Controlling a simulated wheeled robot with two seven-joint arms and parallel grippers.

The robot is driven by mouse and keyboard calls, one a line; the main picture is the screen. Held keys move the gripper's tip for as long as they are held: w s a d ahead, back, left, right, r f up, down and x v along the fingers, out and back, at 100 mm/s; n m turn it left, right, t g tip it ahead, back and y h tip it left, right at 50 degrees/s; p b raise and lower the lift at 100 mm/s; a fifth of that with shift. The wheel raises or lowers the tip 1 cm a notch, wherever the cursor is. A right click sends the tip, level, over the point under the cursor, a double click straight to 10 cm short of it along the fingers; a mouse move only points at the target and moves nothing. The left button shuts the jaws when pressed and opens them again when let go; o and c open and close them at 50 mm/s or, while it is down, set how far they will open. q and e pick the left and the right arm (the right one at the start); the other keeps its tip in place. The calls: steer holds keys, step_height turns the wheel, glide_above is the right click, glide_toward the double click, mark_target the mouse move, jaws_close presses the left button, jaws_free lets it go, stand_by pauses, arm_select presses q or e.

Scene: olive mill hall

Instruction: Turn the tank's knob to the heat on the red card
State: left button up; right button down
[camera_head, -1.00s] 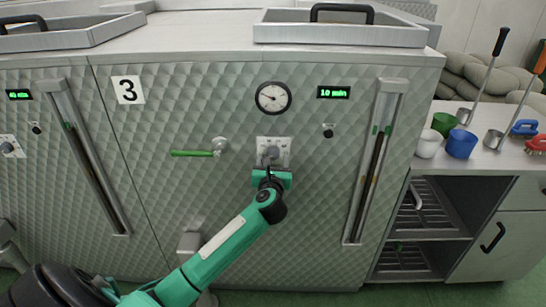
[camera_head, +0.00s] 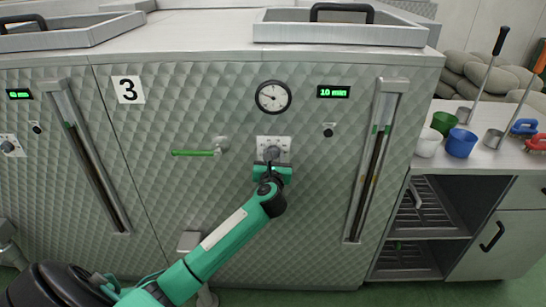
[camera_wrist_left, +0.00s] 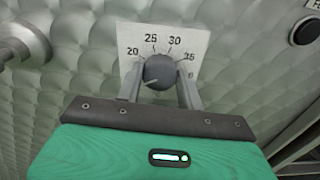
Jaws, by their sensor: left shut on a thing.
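The tank's knob (camera_head: 272,153) is a grey round knob on a pale dial plate (camera_head: 287,142), on the quilted metal front of the tank numbered 3. My left gripper (camera_head: 272,161) reaches it from below and is shut on it. In the left wrist view the two fingers hold the sides of the knob (camera_wrist_left: 159,70). The dial plate (camera_wrist_left: 190,40) shows 20, 25, 30 and 35 around the knob, and a further mark at lower right is partly hidden by a finger. I see no red card. My right gripper is not in view.
A round gauge (camera_head: 273,97) and a green "10 min" display (camera_head: 333,92) sit above the knob. A green-handled valve (camera_head: 193,153) sticks out at left, and a sight tube (camera_head: 377,160) at right. A counter (camera_head: 490,158) with cups stands further right.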

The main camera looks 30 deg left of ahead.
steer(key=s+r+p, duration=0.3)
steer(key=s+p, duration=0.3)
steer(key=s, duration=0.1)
arm_select(q)
steer(key=m+p, duration=1.2)
steer(key=m, duration=0.2)
steer(key=shift+d+m+p, duration=0.15)
steer(key=shift+m+p, duration=0.15)
steer(key=m+p, duration=0.2)
steer(key=m, duration=0.1)
steer(key=shift+f+m+p, duration=0.2)
steer(key=shift+m+p, duration=0.45)
steer(key=shift+m, duration=0.25)
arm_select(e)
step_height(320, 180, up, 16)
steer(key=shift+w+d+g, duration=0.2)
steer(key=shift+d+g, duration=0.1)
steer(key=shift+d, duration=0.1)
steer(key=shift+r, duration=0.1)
arm_select(q)
steer(key=o, duration=1)
